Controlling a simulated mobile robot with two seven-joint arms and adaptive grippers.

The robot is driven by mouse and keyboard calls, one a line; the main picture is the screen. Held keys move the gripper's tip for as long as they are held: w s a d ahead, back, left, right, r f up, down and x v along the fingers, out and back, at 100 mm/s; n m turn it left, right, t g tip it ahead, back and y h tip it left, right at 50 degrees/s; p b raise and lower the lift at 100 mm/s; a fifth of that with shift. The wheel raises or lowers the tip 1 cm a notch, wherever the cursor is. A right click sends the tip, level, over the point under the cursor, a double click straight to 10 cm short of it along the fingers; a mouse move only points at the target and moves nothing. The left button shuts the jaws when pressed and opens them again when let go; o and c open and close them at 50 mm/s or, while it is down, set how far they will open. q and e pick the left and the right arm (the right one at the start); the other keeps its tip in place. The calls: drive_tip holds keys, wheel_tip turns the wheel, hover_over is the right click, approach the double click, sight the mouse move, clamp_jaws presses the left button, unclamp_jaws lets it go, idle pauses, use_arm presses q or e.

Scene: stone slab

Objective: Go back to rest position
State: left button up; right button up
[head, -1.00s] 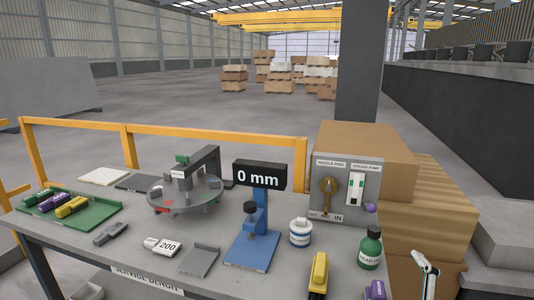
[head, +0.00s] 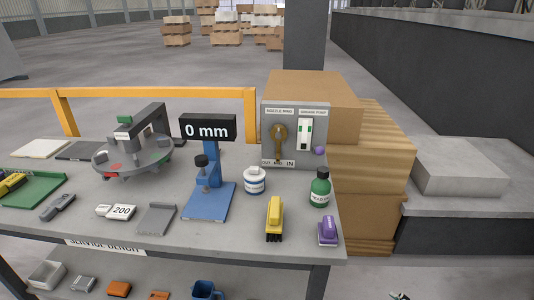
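The task names only my rest position and no object. My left gripper is not in the head view. A small dark and pale piece at the bottom edge, right of the bench, may be the tip of my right gripper (head: 399,296). Too little of it shows to tell whether it is open or shut. It is apart from the grey service bench (head: 265,238). On the bench a yellow tool (head: 274,217), a purple-topped block (head: 328,231) and a green bottle (head: 320,188) stand near the right end.
A blue gauge stand (head: 208,203) with a "0 mm" display, a white jar (head: 255,181), a round turntable (head: 132,160) and a switch panel (head: 296,135) occupy the bench. Cardboard boxes (head: 372,180) stand behind its right end. A yellow rail (head: 160,95) runs behind. Floor right of the bench looks clear.

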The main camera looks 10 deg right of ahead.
drive_tip(key=a+f+m+t+y, duration=0.2)
drive_tip(key=a+f+y, duration=0.4)
drive_tip(key=a+f, duration=0.4)
drive_tip(key=a+t, duration=0.1)
drive_tip(key=a, duration=0.2)
drive_tip(key=shift+w+a+f+m, duration=0.2)
drive_tip(key=shift+f+m, duration=0.1)
drive_tip(key=shift+f, duration=0.1)
